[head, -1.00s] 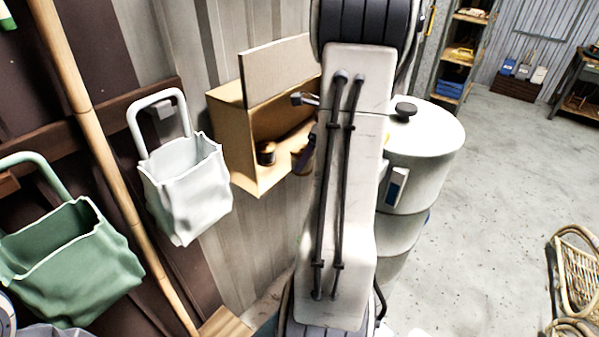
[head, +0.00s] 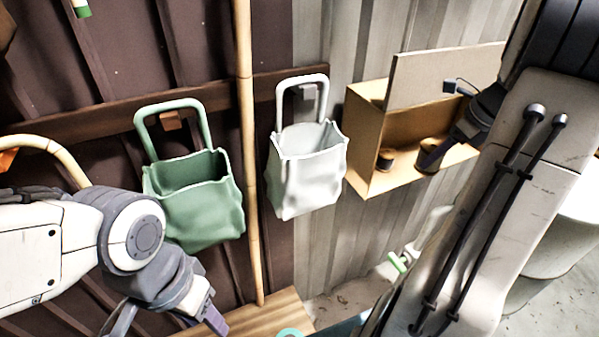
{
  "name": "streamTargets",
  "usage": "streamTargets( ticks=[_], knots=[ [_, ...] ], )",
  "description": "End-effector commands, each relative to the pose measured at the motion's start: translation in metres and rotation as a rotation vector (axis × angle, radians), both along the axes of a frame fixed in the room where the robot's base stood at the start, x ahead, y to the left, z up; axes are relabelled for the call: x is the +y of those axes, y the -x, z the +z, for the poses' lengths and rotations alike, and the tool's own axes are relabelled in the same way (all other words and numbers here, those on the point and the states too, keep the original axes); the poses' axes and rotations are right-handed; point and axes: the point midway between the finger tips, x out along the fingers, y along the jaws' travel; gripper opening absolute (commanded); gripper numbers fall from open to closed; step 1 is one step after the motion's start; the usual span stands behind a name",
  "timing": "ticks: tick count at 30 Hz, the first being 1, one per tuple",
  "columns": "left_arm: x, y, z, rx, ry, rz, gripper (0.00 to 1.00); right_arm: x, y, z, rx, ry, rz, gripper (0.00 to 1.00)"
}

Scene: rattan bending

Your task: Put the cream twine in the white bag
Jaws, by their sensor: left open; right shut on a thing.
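The white bag (head: 305,170) hangs open-topped by its handle from a peg on the wall rail, in the middle of the head view. My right gripper (head: 432,156) is at the open front of a cardboard box, right of the bag. It is shut on a tan-brown spool of twine (head: 426,166), partly hidden by a finger. I cannot tell if this is the cream twine. A smaller dark-topped spool (head: 385,160) stands in the box to its left. My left gripper (head: 168,323) is open and empty at the lower left, below the green bag.
A green bag (head: 205,210) hangs left of the white bag, with an upright bamboo pole (head: 248,150) between them. The cardboard box (head: 368,140) is on the corrugated wall. A wooden surface (head: 262,315) lies below. The gap between white bag and box is clear.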

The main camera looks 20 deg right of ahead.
Motion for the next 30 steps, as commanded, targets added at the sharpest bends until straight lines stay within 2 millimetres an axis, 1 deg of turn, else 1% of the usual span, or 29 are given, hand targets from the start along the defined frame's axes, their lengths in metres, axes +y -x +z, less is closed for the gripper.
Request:
streamTargets(
  ticks=[19, 22, 23, 26, 29, 30],
  knots=[
    [0.0, 0.0, 0.0, 0.0, 0.0, 0.0, 0.5, 0.0, 0.0, 0.0, 0.0, 0.0, 0.0, 0.14],
    [0.0, 0.0, 0.005, 0.0, 0.0, 0.0, 0.5, 0.004, -0.001, 0.004, -0.001, -0.001, 0.007, 0.14],
    [0.0, 0.0, 0.008, 0.0, 0.0, 0.0, 0.5, 0.007, -0.001, 0.007, -0.001, -0.001, 0.012, 0.14],
    [0.0, 0.0, 0.026, 0.0, 0.0, -0.001, 0.5, 0.024, -0.003, 0.02, -0.002, -0.002, 0.045, 0.14],
    [0.001, 0.0, 0.052, 0.0, 0.0, -0.002, 0.5, 0.051, -0.005, 0.039, -0.005, -0.003, 0.096, 0.14],
    [0.001, 0.0, 0.063, 0.0, 0.0, -0.002, 0.5, 0.064, -0.004, 0.046, -0.005, -0.004, 0.12, 0.14]
  ],
)
